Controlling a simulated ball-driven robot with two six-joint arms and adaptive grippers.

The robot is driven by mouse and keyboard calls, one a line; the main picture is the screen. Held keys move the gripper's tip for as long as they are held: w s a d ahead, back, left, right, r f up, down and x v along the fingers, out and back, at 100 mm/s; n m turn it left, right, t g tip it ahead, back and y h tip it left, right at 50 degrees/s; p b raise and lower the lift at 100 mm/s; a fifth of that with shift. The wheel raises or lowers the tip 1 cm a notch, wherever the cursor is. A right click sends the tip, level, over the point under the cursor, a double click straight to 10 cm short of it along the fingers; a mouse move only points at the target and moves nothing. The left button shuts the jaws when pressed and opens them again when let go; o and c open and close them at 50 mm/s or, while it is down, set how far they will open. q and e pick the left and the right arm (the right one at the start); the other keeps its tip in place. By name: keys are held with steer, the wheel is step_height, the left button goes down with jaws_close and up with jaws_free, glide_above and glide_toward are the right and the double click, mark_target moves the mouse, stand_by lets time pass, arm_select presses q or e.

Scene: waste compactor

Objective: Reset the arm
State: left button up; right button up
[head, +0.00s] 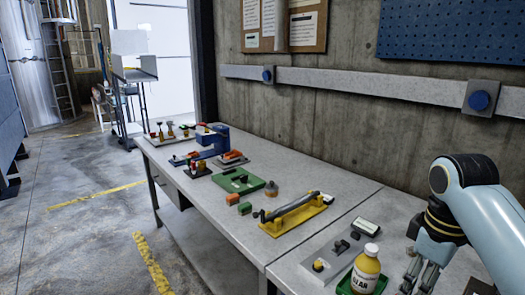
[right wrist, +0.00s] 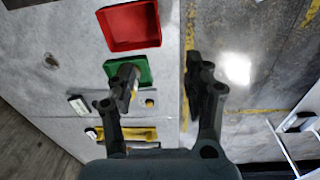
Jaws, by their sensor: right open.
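My right arm comes in from the right in the head view, bent over the near end of the workbench (head: 215,200). Its gripper (head: 418,284) hangs just right of a yellow bottle with a white cap (head: 366,268), which stands upright in a green tray (head: 345,284). In the right wrist view the two fingers of the gripper (right wrist: 160,72) are spread wide with nothing between them. One finger overlaps the green tray (right wrist: 146,66) and partly hides the bottle there. I cannot tell whether it touches the bottle. My left gripper is not in view.
A red tray (right wrist: 132,26) lies beside the green one. Farther along the bench are a grey fixture (head: 325,262), a yellow-based tool (head: 296,214), a green plate (head: 238,180) and a blue device (head: 212,140). A concrete wall (head: 345,120) runs behind; open floor (head: 90,235) lies left.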

steer(key=s+a+r+m+t, duration=0.1)
steer(key=s+m+t, duration=0.4)
steer(key=s, duration=1.8)
step_height(320, 180, down, 36)
steer(key=s+d+m+g+b, duration=0.1)
steer(key=d+m+g+b, duration=0.15)
steer(key=b, duration=0.95)
arm_select(q)
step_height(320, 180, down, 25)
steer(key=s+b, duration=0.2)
steer(key=b, duration=1)
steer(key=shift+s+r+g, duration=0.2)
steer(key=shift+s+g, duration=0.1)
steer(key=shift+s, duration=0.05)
arm_select(e)
steer(key=s+f, duration=0.6)
steer(key=f, duration=0.4)
steer(key=s+f+g, duration=0.1)
steer(key=s+f, duration=0.6)
steer(key=f, duration=0.3)
steer(key=s+d+f+g, duration=0.1)
steer(key=s+f, duration=0.5)
steer(key=f, duration=0.4)
steer(key=shift+s+f+h, duration=0.25)
steer(key=shift+s+h, duration=0.05)
steer(key=shift+s, duration=0.05)
